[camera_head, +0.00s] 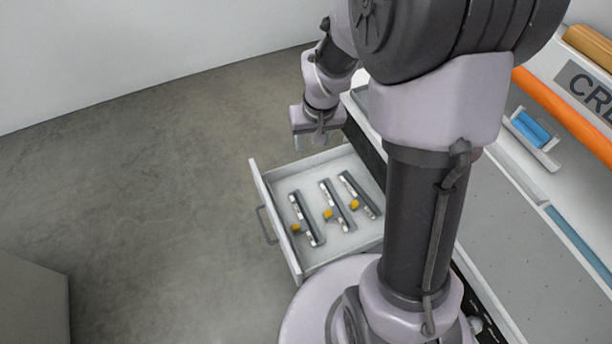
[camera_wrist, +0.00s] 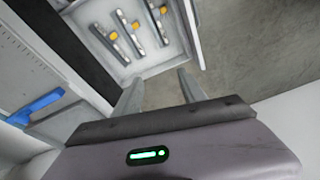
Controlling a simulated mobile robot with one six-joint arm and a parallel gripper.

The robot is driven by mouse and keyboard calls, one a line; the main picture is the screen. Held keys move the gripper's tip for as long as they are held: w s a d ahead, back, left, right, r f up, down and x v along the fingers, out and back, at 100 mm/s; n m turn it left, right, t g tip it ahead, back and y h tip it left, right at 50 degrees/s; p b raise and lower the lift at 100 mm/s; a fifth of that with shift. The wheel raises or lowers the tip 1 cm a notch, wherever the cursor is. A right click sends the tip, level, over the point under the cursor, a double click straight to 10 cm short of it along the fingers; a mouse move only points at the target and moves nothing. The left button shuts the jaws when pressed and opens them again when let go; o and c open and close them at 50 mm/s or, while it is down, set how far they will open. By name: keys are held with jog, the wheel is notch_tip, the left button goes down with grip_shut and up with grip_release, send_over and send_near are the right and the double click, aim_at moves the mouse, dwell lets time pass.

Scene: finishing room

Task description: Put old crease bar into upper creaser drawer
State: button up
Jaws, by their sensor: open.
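A white drawer (camera_head: 274,215) stands pulled out from the machine. Three dark crease bars lie side by side in it: a left one (camera_head: 306,219), a middle one (camera_head: 337,206) and a right one (camera_head: 360,195). Each has pale markings and a yellow knob; I cannot tell which is the old one. The drawer (camera_wrist: 192,35) and the bars also show at the top of the wrist view. My gripper (camera_head: 317,142) is beyond the drawer's far side in the head view. Its fingers (camera_wrist: 160,90) are open, apart and empty.
The creaser body (camera_head: 535,245) stands right of the drawer, with a blue item in a white holder (camera_head: 530,128) and an orange bar (camera_head: 565,112). A grey box (camera_head: 30,305) stands at lower left. The concrete floor (camera_head: 150,170) left of the drawer is clear.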

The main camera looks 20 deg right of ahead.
jog(key=s+a+r+m+t+y, duration=0.1)
jog(key=s+a+r, duration=0.4)
jog(key=s+r, duration=0.4)
jog(key=s+a+r+m+t+y, duration=0.1)
jog(key=s+a+r+t, duration=0.1)
jog(key=s+a+r, duration=0.3)
jog(key=s+r, duration=0.4)
jog(key=s, duration=0.1)
jog(key=shift+s, duration=0.2)
notch_tip(320, 180, down, 6)
jog(key=b, duration=0.5)
jog(key=shift+a+r+b, duration=0.1)
jog(key=shift+r+b, duration=0.15)
jog(key=shift+b, duration=0.1)
